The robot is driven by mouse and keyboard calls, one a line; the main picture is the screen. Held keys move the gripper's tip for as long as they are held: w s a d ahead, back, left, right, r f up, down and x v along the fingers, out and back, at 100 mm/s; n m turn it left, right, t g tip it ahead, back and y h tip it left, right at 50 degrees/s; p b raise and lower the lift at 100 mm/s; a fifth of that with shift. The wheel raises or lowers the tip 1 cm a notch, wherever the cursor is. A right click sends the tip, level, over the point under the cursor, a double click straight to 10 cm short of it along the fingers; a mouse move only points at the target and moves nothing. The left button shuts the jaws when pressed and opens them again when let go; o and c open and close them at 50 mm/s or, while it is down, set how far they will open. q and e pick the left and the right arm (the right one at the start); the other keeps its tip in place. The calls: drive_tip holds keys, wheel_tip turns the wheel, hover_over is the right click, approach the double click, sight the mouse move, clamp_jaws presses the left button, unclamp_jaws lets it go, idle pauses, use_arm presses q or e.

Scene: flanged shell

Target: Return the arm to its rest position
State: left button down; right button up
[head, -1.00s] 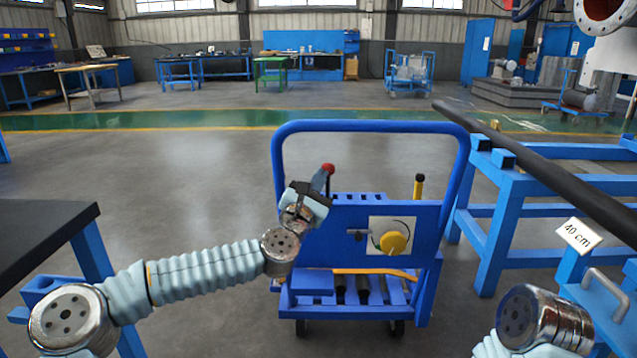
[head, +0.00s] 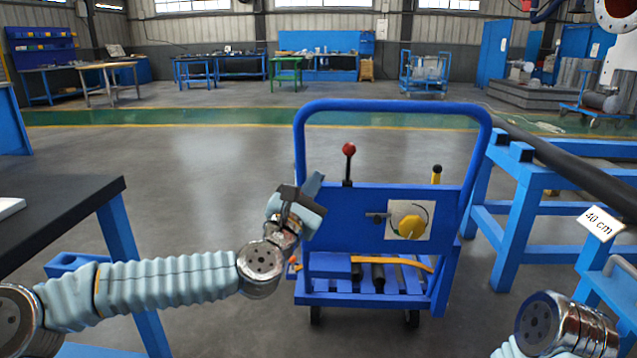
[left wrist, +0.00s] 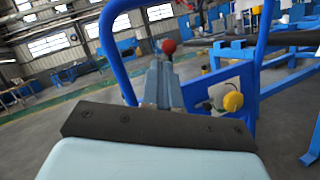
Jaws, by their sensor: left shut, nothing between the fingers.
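My left gripper (head: 312,188) is shut and empty in the head view, at the left side of the blue cart (head: 345,215). A lever with a red knob (head: 349,150) stands upright on the cart, apart from the gripper and to its right. In the left wrist view the shut fingers (left wrist: 160,68) point forward, with the red knob (left wrist: 168,46) beyond their tips. The yellow round knob (head: 411,226) on the cart's panel also shows in the wrist view (left wrist: 233,101). My right arm shows at the lower right of the head view; its gripper is out of view.
A dark-topped table (head: 60,215) stands at the left, close to my left arm. A blue stand (head: 520,190) carrying a long dark pipe (head: 580,175) is at the right, with a "40 cm" sign (head: 601,224). The floor behind the cart is open.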

use_arm(q)
drive_tip(key=s+d+f+m+g+p, duration=0.1)
drive_tip(key=s+d+f+m+g, duration=0.45)
drive_tip(key=f, duration=1.15)
drive_tip(key=s+f+m+g+p, duration=0.2)
drive_tip(key=f+m+g, duration=0.5)
drive_tip(key=f, duration=1.1)
drive_tip(key=s+a+f+m+g+y, duration=0.1)
drive_tip(key=s+a+f+m+g, duration=0.1)
drive_tip(key=s+a+f+m, duration=0.2)
drive_tip(key=s+a+f+m+g+y+p, duration=0.1)
drive_tip(key=s+a+f+m, duration=0.3)
drive_tip(key=s+f, duration=0.4)
drive_tip(key=s+a+f+m+g+y, duration=0.1)
drive_tip(key=s+a+f+m+g, duration=0.2)
drive_tip(key=s+f, duration=0.4)
drive_tip(key=s+a+m, duration=0.1)
drive_tip(key=s, duration=0.2)
drive_tip(key=shift+g, duration=0.35)
drive_tip(key=shift+s+a, duration=0.1)
